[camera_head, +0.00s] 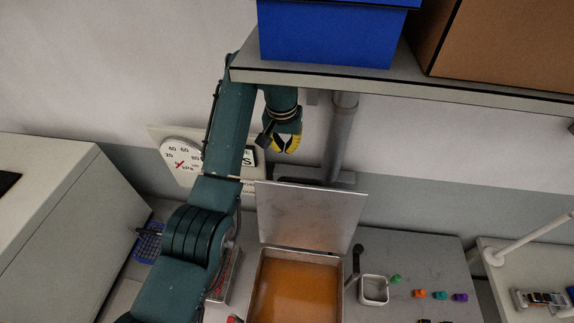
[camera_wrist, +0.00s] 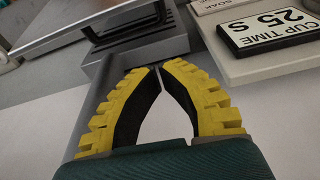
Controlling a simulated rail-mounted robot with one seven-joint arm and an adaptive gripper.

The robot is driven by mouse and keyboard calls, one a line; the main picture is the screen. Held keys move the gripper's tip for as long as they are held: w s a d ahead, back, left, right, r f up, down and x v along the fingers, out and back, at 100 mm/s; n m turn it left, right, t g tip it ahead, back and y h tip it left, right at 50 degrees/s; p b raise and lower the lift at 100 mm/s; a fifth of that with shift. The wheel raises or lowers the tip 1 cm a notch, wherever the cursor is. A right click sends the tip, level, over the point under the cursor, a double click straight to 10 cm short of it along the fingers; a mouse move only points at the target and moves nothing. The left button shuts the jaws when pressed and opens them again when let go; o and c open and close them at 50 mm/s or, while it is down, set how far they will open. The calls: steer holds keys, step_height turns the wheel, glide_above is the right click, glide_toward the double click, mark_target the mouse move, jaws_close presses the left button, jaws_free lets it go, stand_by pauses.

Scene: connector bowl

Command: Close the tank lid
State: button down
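The tank (camera_head: 255,300) is a metal box with orange-brown liquid (camera_head: 297,292) inside. Its flat grey lid (camera_head: 310,216) stands raised and open along the tank's back edge. My gripper (camera_head: 287,150) has yellow ridged fingers and hangs behind and above the lid, below the shelf, apart from the lid. In the wrist view my gripper (camera_wrist: 159,69) has its fingertips together with nothing visible between them. A tilted flat metal panel at the upper left of the wrist view (camera_wrist: 85,25) seems to be the lid.
A shelf (camera_head: 480,95) with a blue bin (camera_head: 325,35) and a brown box (camera_head: 505,45) overhangs the tank. A grey pipe (camera_head: 341,135) stands right of my gripper.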

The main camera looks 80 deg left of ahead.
steer(key=s+f, duration=0.1)
steer(key=f, duration=0.5)
steer(key=s+d+f, duration=0.1)
steer(key=f, duration=0.2)
steer(key=shift+s+f, duration=0.15)
steer(key=shift+s, duration=0.2)
stand_by(0.4)
